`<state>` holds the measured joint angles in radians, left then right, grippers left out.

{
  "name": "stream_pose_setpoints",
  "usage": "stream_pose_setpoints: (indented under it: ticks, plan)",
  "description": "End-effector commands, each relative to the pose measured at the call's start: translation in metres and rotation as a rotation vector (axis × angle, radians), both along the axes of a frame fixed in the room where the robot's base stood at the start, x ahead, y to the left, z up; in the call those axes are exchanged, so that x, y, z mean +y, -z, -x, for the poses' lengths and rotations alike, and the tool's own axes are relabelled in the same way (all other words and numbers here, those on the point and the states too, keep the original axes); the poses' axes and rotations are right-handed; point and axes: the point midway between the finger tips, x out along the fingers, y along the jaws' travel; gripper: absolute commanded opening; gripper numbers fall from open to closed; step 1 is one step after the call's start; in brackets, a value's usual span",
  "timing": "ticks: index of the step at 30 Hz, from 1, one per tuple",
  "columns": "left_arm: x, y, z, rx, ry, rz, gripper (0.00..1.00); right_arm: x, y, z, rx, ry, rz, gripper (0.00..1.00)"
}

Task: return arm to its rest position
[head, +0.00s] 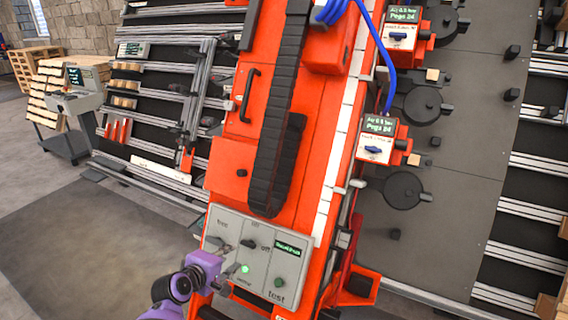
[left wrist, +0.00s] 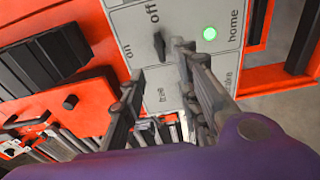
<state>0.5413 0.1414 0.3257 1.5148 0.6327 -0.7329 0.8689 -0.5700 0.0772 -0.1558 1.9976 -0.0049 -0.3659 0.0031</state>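A grey control panel (head: 258,260) is fixed on the lower end of the red gantry. Labels such as "off" and "test" can be read. My left gripper (head: 234,259), on a purple arm, is at the panel's lower left. In the left wrist view its fingers (left wrist: 156,62) are spread, with nothing between them. A black switch (left wrist: 158,44) between "on" and "off" is just beyond the fingertips, and the lamp (left wrist: 210,34) glows. I cannot tell whether a finger touches the panel.
The red gantry (head: 225,166) carries a black cable chain (head: 277,140). Peg stations with displays (head: 378,140) stand to its right on a grey plate. A rack of rails (head: 160,70) and a console cart (head: 72,105) are at left. Floor at lower left is clear.

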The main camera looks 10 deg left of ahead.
Motion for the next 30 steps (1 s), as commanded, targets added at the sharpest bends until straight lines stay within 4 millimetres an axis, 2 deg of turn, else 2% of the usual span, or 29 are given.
stream_pose_setpoints:
  ticks: [4, 6, 7, 9, 14, 17, 20, 25, 27, 30]
  plan:
    - [0.007, -0.012, -0.006, -0.064, 0.038, -0.156, 0.30, 0.000, 0.000, 0.000, 0.001, 0.001, -0.001, 0.40]
    - [0.003, -0.026, -0.009, -0.121, 0.081, -0.298, 0.30, 0.000, 0.000, 0.000, 0.003, 0.001, -0.002, 0.40]
    - [0.002, -0.026, -0.004, -0.137, 0.103, -0.371, 0.30, 0.001, -0.001, 0.000, 0.003, 0.002, -0.003, 0.40]
    - [0.000, -0.021, 0.016, -0.160, 0.156, -0.542, 0.30, 0.002, -0.003, -0.001, 0.006, 0.002, -0.005, 0.40]
    - [-0.005, 0.000, 0.069, -0.172, 0.266, -0.819, 0.30, 0.004, -0.005, 0.000, 0.013, 0.001, -0.012, 0.40]
    - [-0.011, 0.017, 0.113, -0.164, 0.345, -0.969, 0.30, 0.006, -0.010, -0.001, 0.011, 0.001, -0.016, 0.40]
    - [-0.020, 0.035, 0.168, -0.147, 0.438, -1.110, 0.30, 0.009, -0.018, -0.003, 0.005, -0.002, -0.021, 0.40]
    - [-0.040, 0.060, 0.281, -0.102, 0.600, -1.272, 0.30, 0.013, -0.031, -0.011, -0.013, -0.012, -0.027, 0.40]
    - [-0.049, 0.069, 0.327, -0.070, 0.650, -1.289, 0.30, 0.013, -0.036, -0.014, -0.019, -0.014, -0.027, 0.40]
    - [-0.057, 0.080, 0.385, -0.014, 0.698, -1.270, 0.30, 0.012, -0.042, -0.017, -0.029, -0.017, -0.025, 0.40]
